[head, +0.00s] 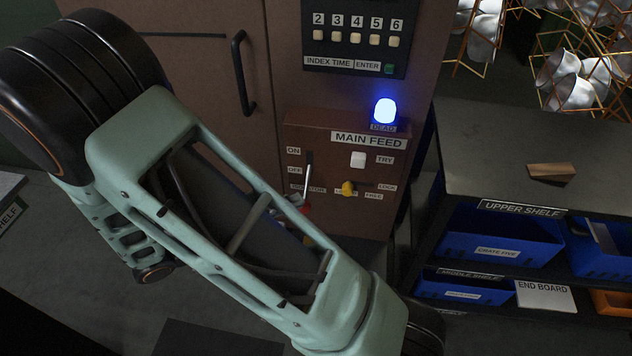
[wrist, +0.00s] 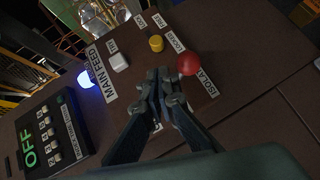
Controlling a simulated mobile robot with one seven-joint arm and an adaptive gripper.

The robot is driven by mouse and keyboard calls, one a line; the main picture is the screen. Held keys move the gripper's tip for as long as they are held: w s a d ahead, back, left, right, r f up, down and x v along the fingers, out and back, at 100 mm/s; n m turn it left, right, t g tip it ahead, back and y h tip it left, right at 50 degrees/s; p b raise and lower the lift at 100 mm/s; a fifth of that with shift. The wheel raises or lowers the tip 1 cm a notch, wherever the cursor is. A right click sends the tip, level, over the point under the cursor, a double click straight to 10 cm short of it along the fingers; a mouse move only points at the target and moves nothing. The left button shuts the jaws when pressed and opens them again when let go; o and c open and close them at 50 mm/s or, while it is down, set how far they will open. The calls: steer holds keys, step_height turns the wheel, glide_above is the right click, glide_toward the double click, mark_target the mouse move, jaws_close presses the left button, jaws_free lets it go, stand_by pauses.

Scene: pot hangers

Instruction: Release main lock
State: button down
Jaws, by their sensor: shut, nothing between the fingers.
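The main feed panel (head: 325,215) is a brown box on the cabinet front. Its yellow knob (head: 348,188) is near small lock and free labels; the knob also shows in the wrist view (wrist: 156,43). I cannot tell its exact turn. The isolator's red ball (wrist: 188,64) is to the right of the yellow knob in the wrist view, with a partly hidden red part (head: 306,208) in the head view. My gripper (wrist: 163,80) is shut and empty in front of the panel, its tips just below the yellow knob in the picture.
A white try button (head: 358,159) and a lit blue lamp (head: 385,111) are above the knob. A keypad (head: 355,38) is higher up. A shelf unit (head: 480,150) with blue bins stands right. A black door handle (head: 243,72) sticks out left.

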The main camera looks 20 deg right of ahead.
steer(key=shift+s+d, duration=0.1)
steer(key=shift+d, duration=0.05)
glide_toward(348, 189)
steer(key=w+d, duration=0.1)
steer(key=d, duration=0.1)
steer(key=w+d+f, duration=0.2)
steer(key=d, duration=0.1)
steer(key=shift+w+d+p, duration=0.3)
steer(key=shift+w, duration=0.1)
stand_by(0.4)
